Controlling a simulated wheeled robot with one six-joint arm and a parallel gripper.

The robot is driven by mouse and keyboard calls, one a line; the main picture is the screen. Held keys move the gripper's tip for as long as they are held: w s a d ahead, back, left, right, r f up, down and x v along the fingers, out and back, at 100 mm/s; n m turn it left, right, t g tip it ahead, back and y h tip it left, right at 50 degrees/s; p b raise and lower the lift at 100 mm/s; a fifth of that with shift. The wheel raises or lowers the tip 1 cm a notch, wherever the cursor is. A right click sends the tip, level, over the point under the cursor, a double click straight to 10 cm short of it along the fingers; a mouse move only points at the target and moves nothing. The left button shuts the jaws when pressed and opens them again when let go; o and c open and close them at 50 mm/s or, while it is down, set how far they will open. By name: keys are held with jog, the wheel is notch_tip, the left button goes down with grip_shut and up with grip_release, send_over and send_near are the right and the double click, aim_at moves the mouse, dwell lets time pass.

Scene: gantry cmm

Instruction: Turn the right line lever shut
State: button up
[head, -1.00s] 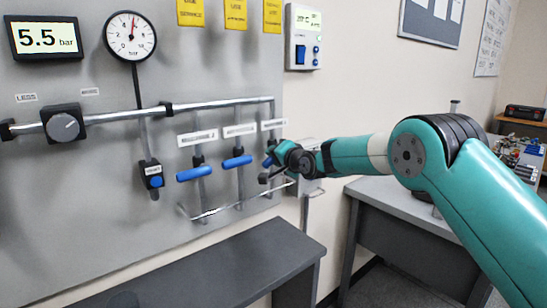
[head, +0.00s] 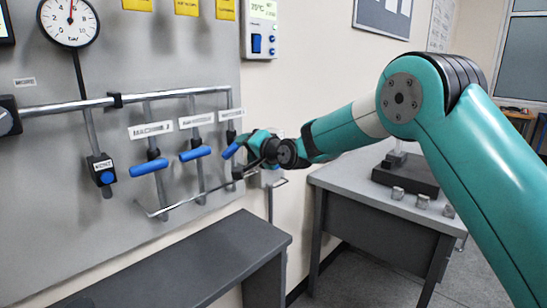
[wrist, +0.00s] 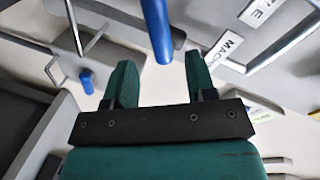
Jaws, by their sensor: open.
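The right line lever (head: 232,150) is a blue handle on the rightmost of three vertical pipes, tilted with its upper end to the right. My gripper (head: 246,142) is close beside it at its right. In the wrist view, a blue lever (wrist: 157,28) comes down from the top edge, its rounded end between the two fingertips of my gripper (wrist: 160,72). The fingers are open, with gaps at both sides of the lever. In the head view my gripper partly hides the lever's pipe and mount.
The middle lever (head: 195,153) and left lever (head: 148,167) are blue too, to the left. A bent metal rail (head: 190,203) runs below them. A dark bench (head: 190,262) stands under the panel. A grey table (head: 345,177) with small metal parts stands right.

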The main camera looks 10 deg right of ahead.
jog(key=b+v, duration=0.2)
jog(key=v, duration=0.9)
jog(key=shift+b, duration=0.3)
jog(key=shift+d, duration=0.1)
